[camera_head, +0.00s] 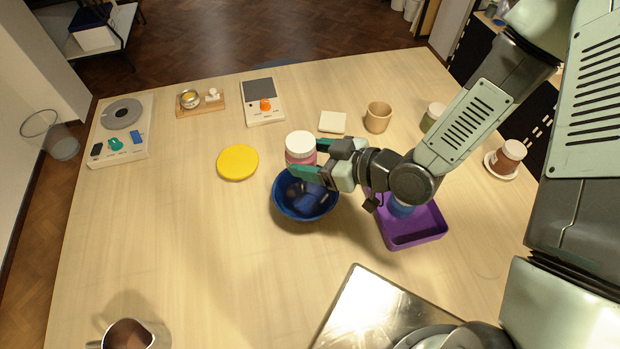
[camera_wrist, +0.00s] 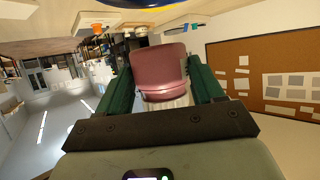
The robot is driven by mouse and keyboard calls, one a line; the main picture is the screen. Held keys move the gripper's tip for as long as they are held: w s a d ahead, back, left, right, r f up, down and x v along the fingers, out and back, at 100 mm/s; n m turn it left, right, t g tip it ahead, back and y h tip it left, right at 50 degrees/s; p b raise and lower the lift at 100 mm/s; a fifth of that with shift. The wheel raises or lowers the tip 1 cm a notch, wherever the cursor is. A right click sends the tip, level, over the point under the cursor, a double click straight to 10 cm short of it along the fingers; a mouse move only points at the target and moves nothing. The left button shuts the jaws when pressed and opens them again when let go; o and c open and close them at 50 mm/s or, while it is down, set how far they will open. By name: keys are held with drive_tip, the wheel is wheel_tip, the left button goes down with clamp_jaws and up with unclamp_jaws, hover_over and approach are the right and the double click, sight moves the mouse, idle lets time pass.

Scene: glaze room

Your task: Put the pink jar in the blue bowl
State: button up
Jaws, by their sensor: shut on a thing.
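The pink jar (camera_head: 301,157) has a white lid and is held between the fingers of my gripper (camera_head: 313,159). In the head view it appears at the far rim of the blue bowl (camera_head: 304,197), overlapping it in the picture. Its exact height over the bowl I cannot tell. In the wrist view the pink jar (camera_wrist: 160,72) sits between the two green fingers of my gripper (camera_wrist: 160,80), and a strip of blue shows at the top edge. The bowl's visible inside is dark blue and looks empty.
A purple tray (camera_head: 425,232) with a blue jar (camera_head: 400,208) is under my wrist. A yellow disc (camera_head: 238,162) lies left of the bowl. A tan cup (camera_head: 378,117), a white tile (camera_head: 333,122) and a scale (camera_head: 263,101) stand behind. The table's left middle is clear.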

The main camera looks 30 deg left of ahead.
wheel_tip(320, 180, down, 6)
drive_tip(key=shift+f, duration=0.25)
drive_tip(key=shift+s+f, duration=0.1)
drive_tip(key=shift+f, duration=0.6)
drive_tip(key=o, duration=1.3)
drive_tip(key=shift+r, duration=0.3)
drive_tip(key=v, duration=1.2)
drive_tip(key=shift+r, duration=0.4)
drive_tip(key=shift+w, duration=0.2)
